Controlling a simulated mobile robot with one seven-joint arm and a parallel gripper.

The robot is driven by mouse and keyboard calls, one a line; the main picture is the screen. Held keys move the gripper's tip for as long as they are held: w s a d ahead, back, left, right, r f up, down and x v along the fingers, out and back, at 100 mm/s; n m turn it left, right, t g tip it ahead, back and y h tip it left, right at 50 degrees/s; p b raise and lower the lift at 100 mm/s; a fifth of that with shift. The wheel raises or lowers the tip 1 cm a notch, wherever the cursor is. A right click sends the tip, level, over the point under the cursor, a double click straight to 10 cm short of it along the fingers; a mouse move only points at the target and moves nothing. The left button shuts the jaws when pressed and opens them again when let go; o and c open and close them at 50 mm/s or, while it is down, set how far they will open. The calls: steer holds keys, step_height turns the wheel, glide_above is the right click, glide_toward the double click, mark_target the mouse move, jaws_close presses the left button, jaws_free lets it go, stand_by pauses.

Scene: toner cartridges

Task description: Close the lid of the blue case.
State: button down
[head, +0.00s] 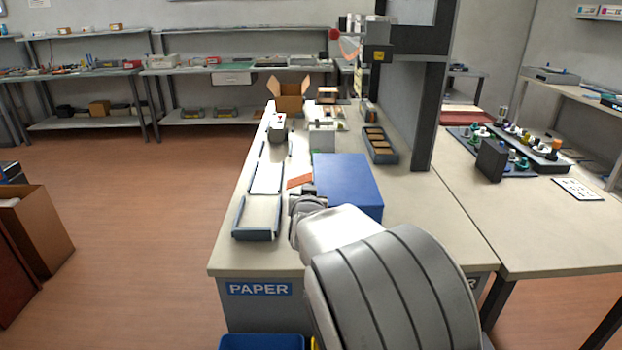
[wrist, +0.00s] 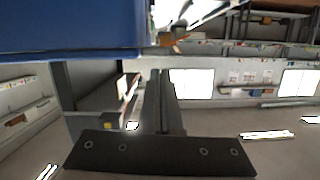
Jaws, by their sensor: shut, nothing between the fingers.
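The blue case (head: 346,180) stands on the near part of the long bench in the head view. A broad flat blue face shows; I cannot tell from this angle how far the lid is open. My gripper (head: 304,190) is at the left side of the case, close to it, partly hidden by my own arm. In the wrist view my gripper (wrist: 166,98) is shut and empty, and the blue case (wrist: 70,30) fills the upper left, very close to the fingers. Contact cannot be made out.
A blue-edged tray (head: 257,235) lies left of my gripper, with an orange piece (head: 299,182) beside the case. A tray of brown items (head: 380,146) lies behind right, and an open cardboard box (head: 290,97) stands at the far end. A dark post (head: 428,115) rises behind the case.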

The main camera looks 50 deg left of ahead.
steer(key=shift+f, duration=0.75)
